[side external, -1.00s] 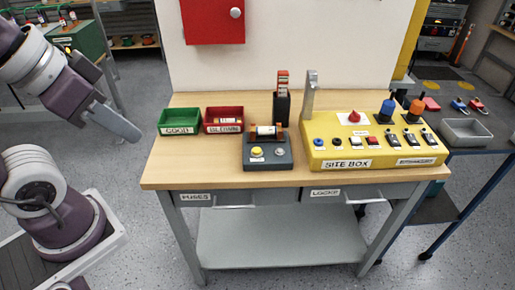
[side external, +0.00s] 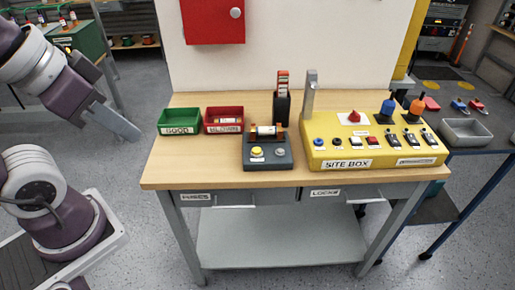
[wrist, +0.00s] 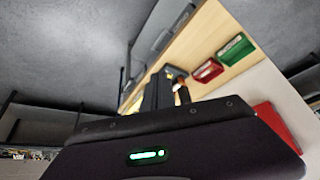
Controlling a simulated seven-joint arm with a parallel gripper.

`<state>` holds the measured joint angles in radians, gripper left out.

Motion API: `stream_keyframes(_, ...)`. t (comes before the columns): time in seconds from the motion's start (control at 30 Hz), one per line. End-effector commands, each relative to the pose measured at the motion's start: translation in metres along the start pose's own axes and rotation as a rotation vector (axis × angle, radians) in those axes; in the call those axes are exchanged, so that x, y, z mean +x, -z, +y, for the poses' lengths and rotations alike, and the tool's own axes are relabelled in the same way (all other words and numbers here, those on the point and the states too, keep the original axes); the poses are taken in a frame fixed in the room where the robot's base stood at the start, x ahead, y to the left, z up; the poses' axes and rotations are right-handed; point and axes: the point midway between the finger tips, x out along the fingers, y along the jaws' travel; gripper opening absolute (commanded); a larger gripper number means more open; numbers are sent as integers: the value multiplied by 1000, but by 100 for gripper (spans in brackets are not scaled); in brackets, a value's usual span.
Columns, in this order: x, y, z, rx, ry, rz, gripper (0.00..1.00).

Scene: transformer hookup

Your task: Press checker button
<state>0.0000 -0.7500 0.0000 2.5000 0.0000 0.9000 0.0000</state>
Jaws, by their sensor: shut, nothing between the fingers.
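The checker is a dark grey box (side external: 267,153) on the wooden bench. It has a yellow button (side external: 257,152) at its front left and a grey knob or button (side external: 280,152) at its front right. A pale fuse with copper-coloured ends (side external: 266,131) lies across its back. My gripper (side external: 136,136) is shut and empty, up in the air left of the bench, well apart from the checker.
A green bin (side external: 179,121) and a red bin (side external: 223,120) stand left of the checker. A dark rack of fuses (side external: 282,98) stands behind it. A yellow site box (side external: 375,148) with switches and plugs is to its right. A red wall cabinet (side external: 213,20) hangs above.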

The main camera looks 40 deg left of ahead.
Motion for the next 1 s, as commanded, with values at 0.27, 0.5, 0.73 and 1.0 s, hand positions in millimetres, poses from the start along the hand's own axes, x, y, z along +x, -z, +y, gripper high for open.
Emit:
stream_keyframes(0.27, 0, 0, 0, 0, 0, 0, 0)
stream_keyframes(0.5, 0, 0, 0, 0, 0, 0, 0)
stream_keyframes(0.73, 0, 1, 0, 2, 2, 1, 0)
stream_keyframes(1.0, 44, 76, -26, 183, 97, 63, 0)
